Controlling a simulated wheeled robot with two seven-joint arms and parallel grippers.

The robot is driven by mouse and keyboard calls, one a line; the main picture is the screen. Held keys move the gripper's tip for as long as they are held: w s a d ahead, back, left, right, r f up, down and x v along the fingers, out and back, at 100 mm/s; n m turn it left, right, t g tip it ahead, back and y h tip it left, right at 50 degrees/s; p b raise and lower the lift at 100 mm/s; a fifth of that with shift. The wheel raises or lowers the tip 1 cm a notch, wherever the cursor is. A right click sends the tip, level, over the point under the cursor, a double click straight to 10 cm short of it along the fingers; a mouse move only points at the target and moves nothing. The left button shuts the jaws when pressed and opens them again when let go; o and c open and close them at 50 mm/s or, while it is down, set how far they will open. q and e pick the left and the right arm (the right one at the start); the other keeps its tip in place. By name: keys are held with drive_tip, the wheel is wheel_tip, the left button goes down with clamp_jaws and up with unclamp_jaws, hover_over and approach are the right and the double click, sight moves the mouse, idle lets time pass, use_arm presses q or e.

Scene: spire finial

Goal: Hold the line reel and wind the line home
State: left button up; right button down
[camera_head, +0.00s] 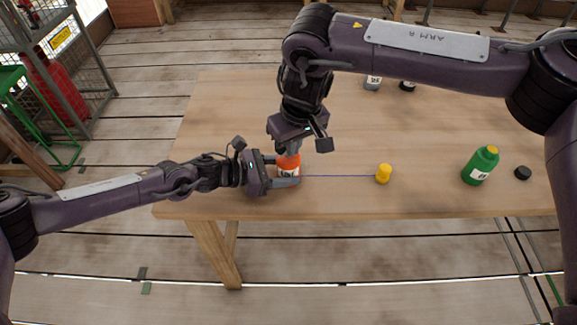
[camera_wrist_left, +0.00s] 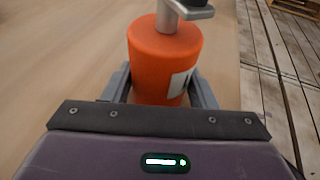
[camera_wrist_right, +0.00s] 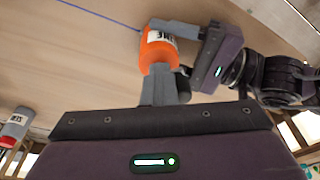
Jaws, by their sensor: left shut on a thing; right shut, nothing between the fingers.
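The line reel is an orange cylinder with a white label (camera_head: 288,166), standing on the wooden table. My left gripper (camera_head: 284,172) is shut around its body from the left; the left wrist view shows the orange reel (camera_wrist_left: 165,60) between both fingers. A grey crank (camera_wrist_left: 188,10) sits on the reel's top. My right gripper (camera_head: 289,150) points down over the reel top, shut with nothing between its fingers; in the right wrist view the fingers (camera_wrist_right: 160,85) are at the orange reel (camera_wrist_right: 158,50). A thin purple line (camera_head: 340,176) runs from the reel to a yellow piece (camera_head: 384,173).
A green bottle (camera_head: 480,166) and a black cap (camera_head: 523,173) stand at the right of the table (camera_head: 420,130). Grey-and-dark containers (camera_head: 373,82) stand at the back, partly behind my right arm. The table between reel and yellow piece is clear apart from the line.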

drive_tip(key=shift+s+a, duration=0.2)
drive_tip(key=shift+a, duration=0.4)
drive_tip(key=shift+w+a, duration=0.3)
drive_tip(key=shift+a, duration=0.2)
drive_tip(key=shift+w+a, duration=0.25)
drive_tip(key=shift+a, duration=0.25)
idle(1.5)
drive_tip(key=shift+a, duration=0.2)
drive_tip(key=shift+d+r, duration=0.1)
drive_tip(key=shift+r, duration=3.3)
drive_tip(key=shift+s+r, duration=0.1)
drive_tip(key=shift+s+f, duration=0.25)
drive_tip(key=shift+f, duration=0.75)
drive_tip(key=shift+s+f, duration=0.2)
drive_tip(key=shift+f, duration=0.8)
